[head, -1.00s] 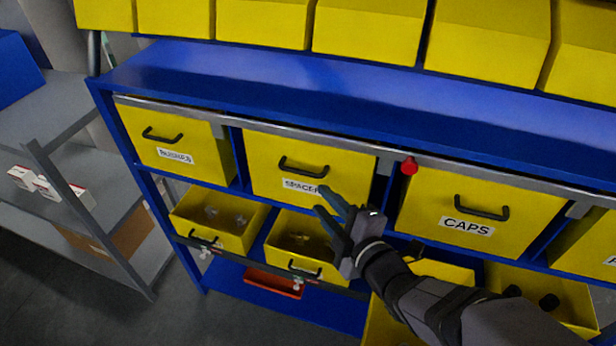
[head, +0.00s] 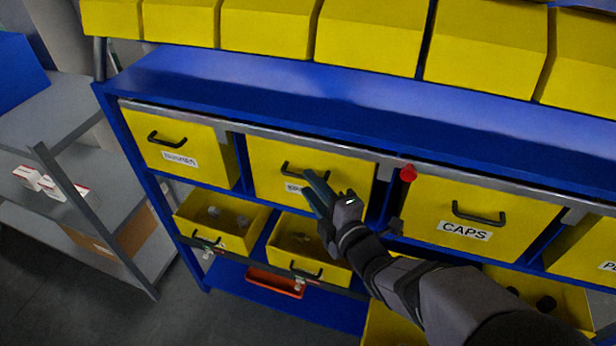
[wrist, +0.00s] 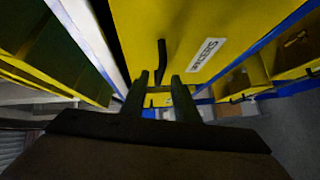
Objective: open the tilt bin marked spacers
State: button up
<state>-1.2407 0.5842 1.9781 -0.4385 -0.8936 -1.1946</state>
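The spacers bin (head: 268,158) is a yellow tilt bin in the blue rack, and its front looks closed. Its black handle (head: 292,166) is partly covered by my fingers in the head view. Its white label (wrist: 208,53) is readable in the wrist view but mostly hidden in the head view. My gripper (head: 312,182) is in front of the bin, at the handle. In the wrist view the two fingers (wrist: 163,85) stand apart, with the handle (wrist: 161,62) lined up between them. I cannot tell whether they touch it.
A caps bin (head: 520,205) is to the right, another labelled bin (head: 190,135) to the left. A red knob (head: 408,173) sits on the grey rail between spacers and caps. Open yellow bins (head: 310,262) lie below. A blue shelf (head: 330,90) overhangs above.

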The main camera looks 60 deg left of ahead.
jog(key=shift+a+f+p, duration=0.15)
jog(key=shift+a+p, duration=0.25)
jog(key=shift+a, duration=0.75)
grip_shut()
jog(key=shift+f+b, duration=0.2)
jog(key=shift+b, duration=0.25)
